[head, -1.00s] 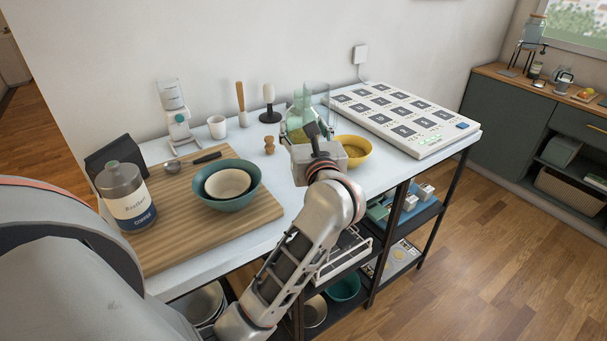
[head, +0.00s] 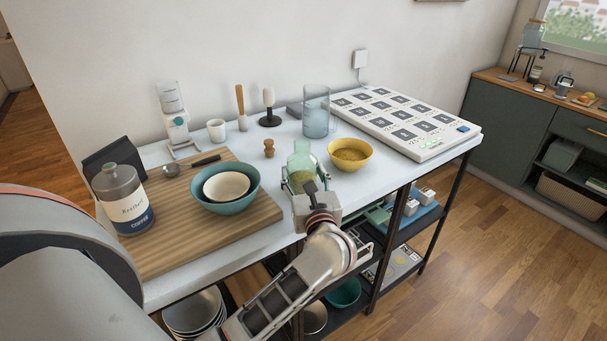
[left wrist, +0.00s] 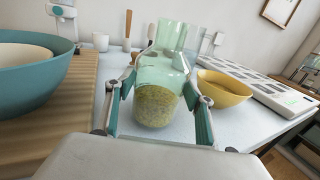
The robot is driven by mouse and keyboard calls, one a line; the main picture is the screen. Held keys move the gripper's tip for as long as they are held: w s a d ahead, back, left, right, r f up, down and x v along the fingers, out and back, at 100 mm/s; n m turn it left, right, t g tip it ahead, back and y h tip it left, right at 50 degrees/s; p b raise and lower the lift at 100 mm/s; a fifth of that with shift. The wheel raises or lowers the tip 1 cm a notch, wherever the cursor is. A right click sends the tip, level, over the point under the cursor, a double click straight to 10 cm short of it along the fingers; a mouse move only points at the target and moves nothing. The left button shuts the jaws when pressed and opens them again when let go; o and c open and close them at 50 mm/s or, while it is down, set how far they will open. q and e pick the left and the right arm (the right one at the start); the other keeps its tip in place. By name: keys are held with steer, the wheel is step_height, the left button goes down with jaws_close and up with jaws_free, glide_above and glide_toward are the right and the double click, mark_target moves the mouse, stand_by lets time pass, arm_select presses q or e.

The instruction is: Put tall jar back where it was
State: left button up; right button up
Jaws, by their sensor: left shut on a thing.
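A tall green glass jar (head: 301,160) with yellowish grain in its lower part is at the front middle of the white table; it also shows in the left wrist view (left wrist: 160,85). My left gripper (head: 301,183) is shut around the jar's body from the front, with one finger on each side in the left wrist view (left wrist: 158,97). The jar looks roughly upright. I cannot tell whether its base touches the table. My right gripper is not in view.
A wooden stopper (head: 269,148) is behind left. The teal bowl (head: 225,187) and coffee canister (head: 124,200) are on the wooden board (head: 200,230). A white panel (head: 405,122) is at right.

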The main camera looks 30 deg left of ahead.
arm_select(q)
steer(key=shift+r, duration=0.1)
steer(key=o, duration=1.6)
steer(key=shift+o, duration=0.2)
steer(key=shift+f, duration=0.2)
